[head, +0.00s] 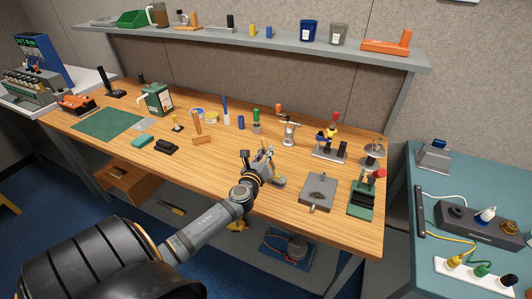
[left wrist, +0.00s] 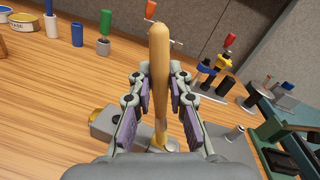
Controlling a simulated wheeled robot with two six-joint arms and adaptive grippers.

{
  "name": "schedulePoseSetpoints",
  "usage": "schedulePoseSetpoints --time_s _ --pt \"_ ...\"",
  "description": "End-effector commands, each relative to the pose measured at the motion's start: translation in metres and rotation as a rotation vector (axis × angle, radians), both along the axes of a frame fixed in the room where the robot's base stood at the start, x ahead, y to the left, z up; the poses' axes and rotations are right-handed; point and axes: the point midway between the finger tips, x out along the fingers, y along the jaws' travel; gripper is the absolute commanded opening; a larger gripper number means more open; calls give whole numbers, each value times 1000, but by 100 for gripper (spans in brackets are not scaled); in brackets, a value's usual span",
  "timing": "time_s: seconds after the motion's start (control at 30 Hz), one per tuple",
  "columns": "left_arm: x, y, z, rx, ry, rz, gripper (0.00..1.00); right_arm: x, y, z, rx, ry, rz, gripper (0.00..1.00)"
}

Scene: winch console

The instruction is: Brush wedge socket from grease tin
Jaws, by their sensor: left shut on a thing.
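My left gripper (head: 265,168) is shut on a brush, whose tan wooden handle (left wrist: 160,52) stands between the fingers in the left wrist view. The brush's lower end reaches down toward a grey metal piece (left wrist: 108,122), which looks like the wedge socket. That piece also shows beside the gripper in the head view (head: 279,181). I cannot tell whether the brush touches it; the gripper partly hides the spot. An open-looking yellowish tin (head: 212,117), likely the grease tin, stands further back left; it also shows in the left wrist view (left wrist: 23,22). My right gripper is not in view.
A grey plate block (head: 318,190) and a green fixture (head: 364,193) stand to the right. The bench front left of the gripper is clear.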

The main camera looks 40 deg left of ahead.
Motion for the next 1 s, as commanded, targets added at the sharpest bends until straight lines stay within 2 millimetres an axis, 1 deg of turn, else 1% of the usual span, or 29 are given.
schedulePoseSetpoints --time_s 0.03,0.5,0.57,1.0 --pt "0 0 11 0 0 0 0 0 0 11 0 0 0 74" --pt "0 0 54 0 0 0 0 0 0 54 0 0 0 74" --pt "0 0 57 0 0 0 0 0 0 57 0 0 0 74" --pt "0 0 55 0 0 0 0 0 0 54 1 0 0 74"
